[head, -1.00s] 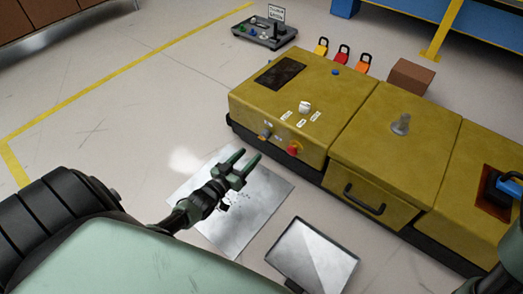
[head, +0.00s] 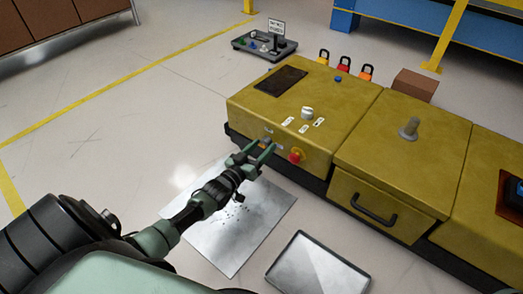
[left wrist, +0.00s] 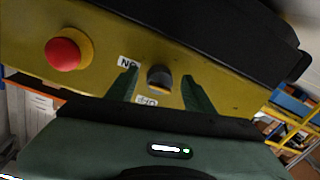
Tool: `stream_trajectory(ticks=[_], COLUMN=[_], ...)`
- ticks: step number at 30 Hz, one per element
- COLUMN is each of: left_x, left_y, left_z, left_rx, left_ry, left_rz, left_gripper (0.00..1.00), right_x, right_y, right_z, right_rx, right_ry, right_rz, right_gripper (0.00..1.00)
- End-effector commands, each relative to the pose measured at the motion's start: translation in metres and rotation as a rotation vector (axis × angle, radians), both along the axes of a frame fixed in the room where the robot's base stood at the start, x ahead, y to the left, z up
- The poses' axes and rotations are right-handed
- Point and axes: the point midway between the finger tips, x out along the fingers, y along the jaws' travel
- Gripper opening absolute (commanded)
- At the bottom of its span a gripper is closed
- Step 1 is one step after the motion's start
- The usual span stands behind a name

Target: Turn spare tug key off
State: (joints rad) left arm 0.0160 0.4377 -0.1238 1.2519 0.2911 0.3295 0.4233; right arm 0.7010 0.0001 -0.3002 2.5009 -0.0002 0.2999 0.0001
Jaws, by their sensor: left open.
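The tug (head: 300,108) is a yellow, boxy vehicle. A dark key switch (left wrist: 158,78) with a grey collar sits on its front face, shown in the left wrist view between an ON label (left wrist: 128,63) and an OFF label (left wrist: 148,101), both appearing upside down. My left gripper (head: 259,151) is open at this face, with its fingers on either side of the switch. In the left wrist view the open fingers (left wrist: 160,88) flank the switch, with gaps on both sides. In the head view the gripper partly hides the switch. My right gripper is out of view.
A red stop button (head: 296,156) is close beside the left gripper. A white knob (head: 307,113) is on the tug's top, and a drawer handle (head: 374,208) is on its front. A metal sheet (head: 225,235) and a tray (head: 318,268) lie below.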

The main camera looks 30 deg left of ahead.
Motion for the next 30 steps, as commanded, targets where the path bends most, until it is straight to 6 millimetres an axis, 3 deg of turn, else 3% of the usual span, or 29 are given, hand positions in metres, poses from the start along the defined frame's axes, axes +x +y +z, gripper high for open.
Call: stream_trajectory(ticks=[4,5,10,20,30], left_x=[0.0,0.0,0.0,-0.001,-0.001], left_y=[0.0,0.0,0.0,0.0,-0.001], left_z=[0.0,0.0,0.0,0.001,0.003], left_rx=[0.0,0.0,0.0,-0.033,-0.241], left_ry=[0.001,0.001,0.001,0.004,0.023], left_rz=[0.0,0.0,0.0,0.0,0.0], left_gripper=[0.52,0.47,0.0,0.0,0.0], right_x=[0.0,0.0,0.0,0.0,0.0], right_y=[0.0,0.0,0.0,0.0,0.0], right_z=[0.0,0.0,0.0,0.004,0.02], right_rx=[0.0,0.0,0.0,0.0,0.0], right_ry=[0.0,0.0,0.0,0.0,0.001], right_rz=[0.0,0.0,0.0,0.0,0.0], right_gripper=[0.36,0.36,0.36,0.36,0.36])
